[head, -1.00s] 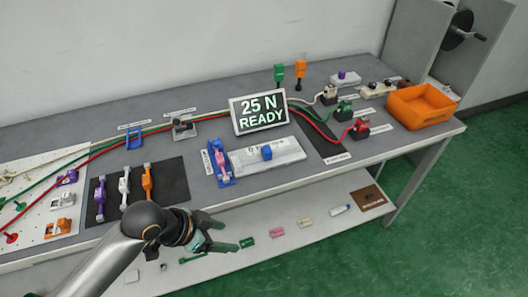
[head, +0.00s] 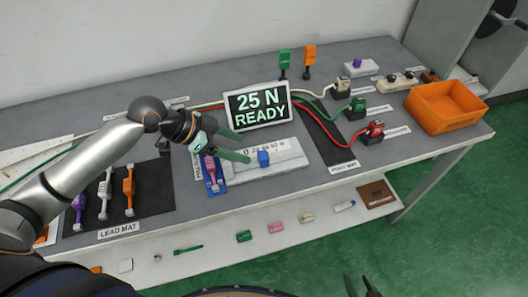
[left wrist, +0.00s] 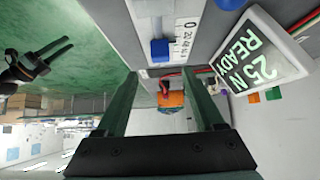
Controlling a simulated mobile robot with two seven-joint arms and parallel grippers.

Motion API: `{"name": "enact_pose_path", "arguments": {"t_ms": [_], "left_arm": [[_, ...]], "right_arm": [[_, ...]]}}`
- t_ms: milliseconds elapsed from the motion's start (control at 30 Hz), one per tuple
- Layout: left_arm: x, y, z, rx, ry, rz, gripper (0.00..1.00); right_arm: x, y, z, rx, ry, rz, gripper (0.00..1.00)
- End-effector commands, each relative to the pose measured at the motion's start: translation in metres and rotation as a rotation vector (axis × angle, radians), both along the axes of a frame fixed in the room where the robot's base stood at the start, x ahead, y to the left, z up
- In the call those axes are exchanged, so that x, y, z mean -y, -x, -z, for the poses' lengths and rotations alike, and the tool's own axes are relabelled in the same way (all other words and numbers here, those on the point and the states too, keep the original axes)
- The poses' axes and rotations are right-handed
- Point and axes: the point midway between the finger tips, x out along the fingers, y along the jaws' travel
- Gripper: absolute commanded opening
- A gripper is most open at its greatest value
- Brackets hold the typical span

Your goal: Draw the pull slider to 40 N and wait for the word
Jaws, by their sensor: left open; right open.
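The pull slider is a pale track (head: 288,160) with a blue block (head: 263,158) and a scale marked from 0 up in N. The block also shows in the left wrist view (left wrist: 160,50). The display (head: 257,108) reads "25 N READY". My left gripper (head: 245,147) is open above the track's left part, its fingertips just left of the block. In the left wrist view the block appears beyond the gap between the fingers, apart from them. My right gripper (head: 358,282) is open and empty at the bottom edge, in front of the bench.
A pink-handled piece on a blue base (head: 212,172) stands left of the track, close under my left gripper. Red, green and white cables run to plugs at right, near an orange bin (head: 446,104).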

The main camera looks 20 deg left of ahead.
Motion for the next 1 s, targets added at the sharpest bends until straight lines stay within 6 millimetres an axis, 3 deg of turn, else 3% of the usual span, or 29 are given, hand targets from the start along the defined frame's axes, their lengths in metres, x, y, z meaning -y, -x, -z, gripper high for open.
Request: {"name": "enact_pose_path", "arguments": {"t_ms": [200, 433, 867, 1000], "left_arm": [[0.029, -0.018, 0.033, -0.002, 0.003, -0.001, 0.70], [0.047, -0.032, 0.057, -0.001, 0.002, -0.001, 0.70], [0.053, -0.035, 0.064, 0.001, -0.002, 0.000, 0.70], [0.052, -0.035, 0.064, 0.001, -0.002, 0.000, 0.54]], "right_arm": [[0.000, -0.001, 0.001, 0.002, 0.000, 0.000, 0.50], [0.000, -0.003, 0.001, 0.006, 0.000, 0.000, 0.50], [0.000, -0.004, 0.000, 0.008, -0.001, 0.000, 0.50], [0.000, -0.004, 0.000, 0.008, -0.001, 0.000, 0.50]]}}
